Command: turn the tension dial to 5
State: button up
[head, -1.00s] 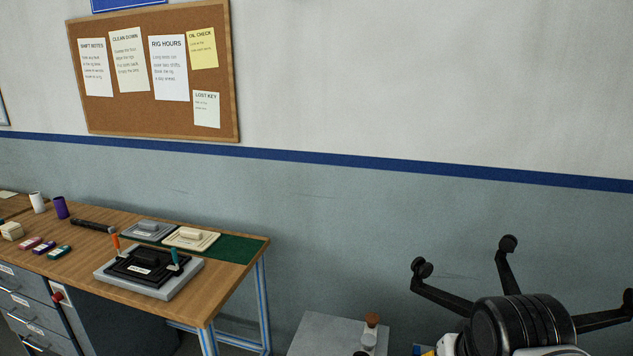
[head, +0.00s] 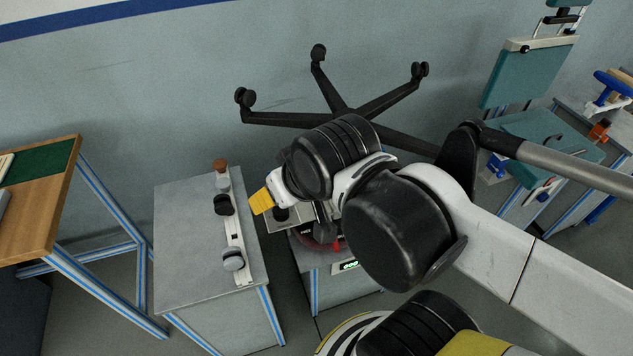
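I cannot make out a tension dial or its numbers in the head view. A stand partly behind my arm carries a dark round part with a red edge (head: 318,243) and a small display with green digits (head: 348,265). My arm reaches in from the right and covers much of this stand. A dark piece below my wrist seems to be part of my gripper (head: 322,222), over the stand. Its fingers are hidden or too small to tell, so I cannot see whether it is open or holds anything.
A grey cabinet (head: 180,230) left of the stand bears a pale strip with a brown knob (head: 220,165), a black knob (head: 223,204) and a grey knob (head: 232,259). A black chair base (head: 345,110) stands behind.

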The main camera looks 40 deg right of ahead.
aim_at(280, 215)
jog(key=j+z, duration=0.3)
jog(key=j, duration=0.4)
jog(key=k+j+z, duration=0.1)
jog(key=j+z, duration=0.2)
jog(key=j, duration=0.4)
